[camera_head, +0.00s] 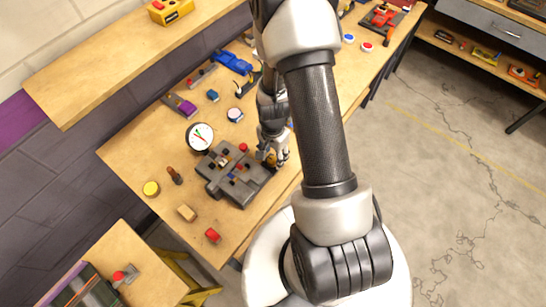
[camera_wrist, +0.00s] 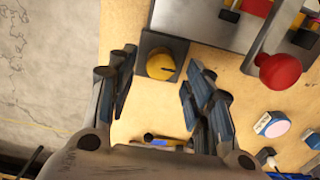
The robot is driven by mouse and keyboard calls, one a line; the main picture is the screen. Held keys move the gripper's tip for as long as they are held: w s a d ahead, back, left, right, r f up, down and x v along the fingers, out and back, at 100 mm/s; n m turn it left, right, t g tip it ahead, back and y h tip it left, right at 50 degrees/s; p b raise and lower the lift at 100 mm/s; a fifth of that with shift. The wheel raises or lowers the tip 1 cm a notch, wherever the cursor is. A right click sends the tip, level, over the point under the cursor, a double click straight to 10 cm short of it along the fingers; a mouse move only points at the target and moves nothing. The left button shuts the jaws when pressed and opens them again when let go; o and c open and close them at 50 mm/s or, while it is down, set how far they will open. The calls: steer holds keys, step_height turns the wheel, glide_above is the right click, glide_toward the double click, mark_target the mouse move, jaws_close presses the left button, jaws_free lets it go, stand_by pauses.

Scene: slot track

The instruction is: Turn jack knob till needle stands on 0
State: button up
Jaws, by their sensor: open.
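The yellow round knob (camera_wrist: 160,66) sits on a small dark square base and has a dark mark on its top. In the head view the knob (camera_head: 269,157) is mostly hidden beside my gripper (camera_head: 276,156). In the wrist view my gripper (camera_wrist: 163,62) is open, one finger on each side of the knob in the picture. I cannot tell whether the fingertips are at knob height, and no contact is visible. The dial gauge (camera_head: 200,136) has a white face with a needle and coloured marks; its reading is too small to tell.

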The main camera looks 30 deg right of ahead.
steer(key=shift+f, duration=0.6)
steer(key=shift+c, duration=0.6)
steer(key=c, duration=0.9)
